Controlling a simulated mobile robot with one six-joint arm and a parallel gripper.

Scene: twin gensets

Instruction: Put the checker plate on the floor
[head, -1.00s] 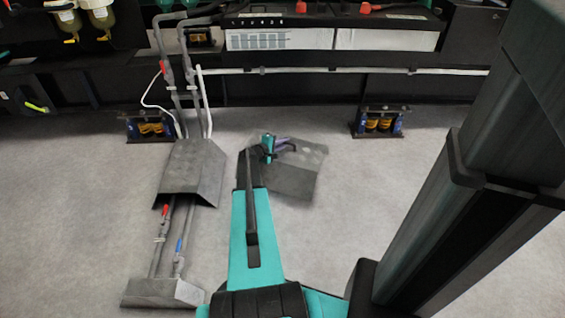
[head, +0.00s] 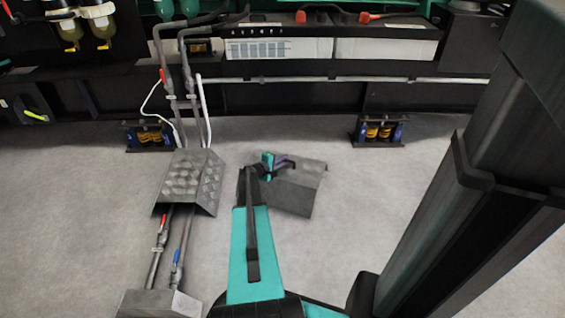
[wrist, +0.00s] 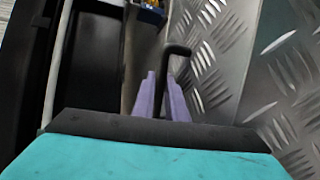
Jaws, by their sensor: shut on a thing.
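The checker plate (head: 298,192) is a bent grey sheet in the middle of the head view, over the open floor. In the wrist view its raised tread pattern (wrist: 300,70) fills the right side. A thin dark bent handle (wrist: 179,50) stands up beside the tread. My gripper (head: 286,164) is at the plate's upper edge in the head view. In the wrist view its purple fingers (wrist: 162,88) are shut around the handle. My arm hides the plate's left part. I cannot tell whether the plate touches the floor.
A similar bent plate (head: 188,182) covers pipes on the left, with another cover (head: 160,303) nearer. Blue and yellow mounts (head: 377,130) stand along the black genset frame (head: 300,97) behind. Grey floor (head: 385,195) is clear right of the held plate.

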